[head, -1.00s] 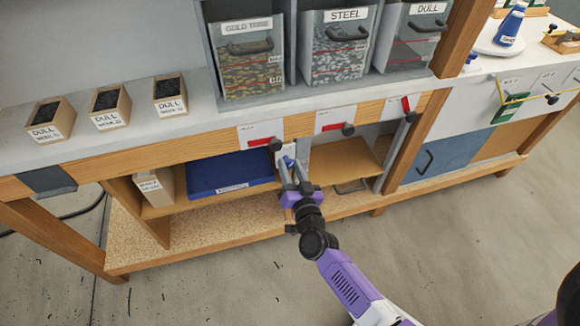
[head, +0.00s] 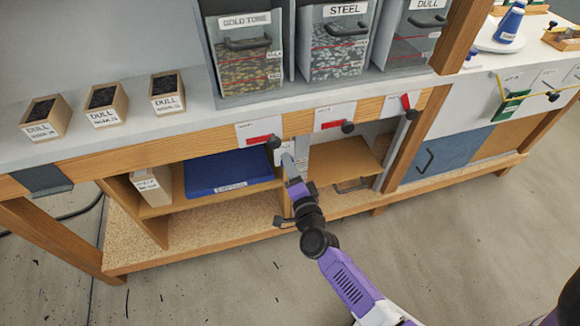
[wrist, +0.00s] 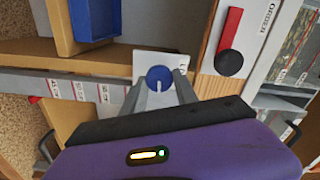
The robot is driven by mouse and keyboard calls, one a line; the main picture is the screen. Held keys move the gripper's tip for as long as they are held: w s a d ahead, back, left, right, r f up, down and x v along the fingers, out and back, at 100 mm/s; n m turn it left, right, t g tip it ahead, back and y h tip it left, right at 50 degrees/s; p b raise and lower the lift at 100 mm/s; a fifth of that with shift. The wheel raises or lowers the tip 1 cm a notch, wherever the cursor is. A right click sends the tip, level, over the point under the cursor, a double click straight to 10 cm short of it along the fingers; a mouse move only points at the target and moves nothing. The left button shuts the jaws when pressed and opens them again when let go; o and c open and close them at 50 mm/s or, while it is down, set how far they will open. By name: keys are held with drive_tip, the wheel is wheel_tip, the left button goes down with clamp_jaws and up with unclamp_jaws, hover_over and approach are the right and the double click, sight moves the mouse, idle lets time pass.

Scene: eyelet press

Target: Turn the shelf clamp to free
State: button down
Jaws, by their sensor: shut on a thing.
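The shelf clamp is a round blue knob (wrist: 159,74) with a white pointer line, on a white plate (wrist: 146,60) at the front of the lower shelf. My gripper (wrist: 159,88) is shut on the knob, one finger at each side. In the wrist view the pointer line runs nearly straight up and down. Part of the plate's lettering is hidden by a finger, and the rest is too small to read. In the head view my gripper (head: 287,160) stands edge-on in front of the plate, and the knob is hidden behind it.
A blue tray (head: 215,171) lies on the shelf left of the clamp. A red lever with a black knob (head: 275,143) sits just above my gripper, and shows close to the right in the wrist view (wrist: 230,62). Another red lever (head: 346,126) is farther right. Open floor lies in front.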

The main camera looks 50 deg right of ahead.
drive_tip(key=shift+m, duration=0.5)
drive_tip(key=c, duration=0.9)
unclamp_jaws()
drive_tip(key=shift+c, duration=0.2)
drive_tip(key=v, duration=0.7)
drive_tip(key=shift+s+a, duration=0.2)
drive_tip(key=shift+s, duration=0.15)
